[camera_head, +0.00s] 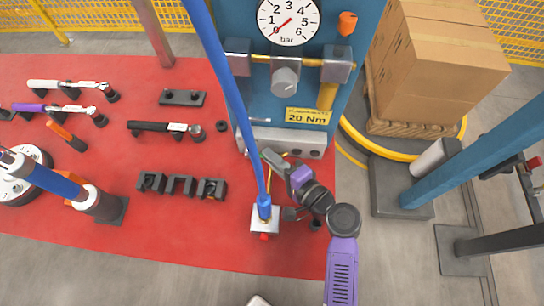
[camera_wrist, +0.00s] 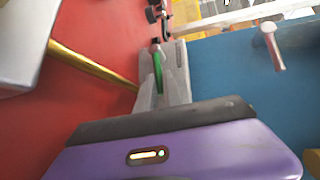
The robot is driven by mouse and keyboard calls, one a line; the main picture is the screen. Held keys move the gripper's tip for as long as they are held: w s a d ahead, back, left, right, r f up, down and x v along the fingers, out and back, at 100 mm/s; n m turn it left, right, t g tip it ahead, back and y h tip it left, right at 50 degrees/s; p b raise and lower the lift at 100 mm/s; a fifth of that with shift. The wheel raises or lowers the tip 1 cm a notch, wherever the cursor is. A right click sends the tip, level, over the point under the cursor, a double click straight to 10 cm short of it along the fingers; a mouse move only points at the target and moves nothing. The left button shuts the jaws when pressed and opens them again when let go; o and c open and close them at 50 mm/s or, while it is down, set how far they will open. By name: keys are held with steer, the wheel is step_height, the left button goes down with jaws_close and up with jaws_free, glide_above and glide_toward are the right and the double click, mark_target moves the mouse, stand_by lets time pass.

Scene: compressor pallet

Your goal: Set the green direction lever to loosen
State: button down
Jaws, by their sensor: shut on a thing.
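In the head view my gripper (camera_head: 272,160) reaches to the front of the grey block (camera_head: 286,140) at the foot of the blue panel (camera_head: 268,105). The lever cannot be made out there, and its markings and exact setting are hidden.
A blue hose (camera_head: 236,95) hangs down just left of my gripper to a small metal block (camera_head: 264,218). A brass rod (camera_wrist: 95,65) passes close by. Black holders (camera_head: 182,186) and torque wrenches (camera_head: 165,128) lie left on the red table (camera_head: 130,215). Cartons (camera_head: 437,60) stand right.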

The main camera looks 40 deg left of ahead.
stand_by(0.3)
steer(key=shift+r+p, duration=0.35)
steer(key=shift+p, duration=0.3)
steer(key=shift+s+a+r+n+h+p, duration=0.15)
steer(key=shift+n+h+p, duration=0.25)
steer(key=shift+h+p, duration=0.35)
steer(key=c, duration=1.5)
jaws_free()
steer(key=shift+b+v, duration=0.45)
steer(key=shift+v, duration=3.5)
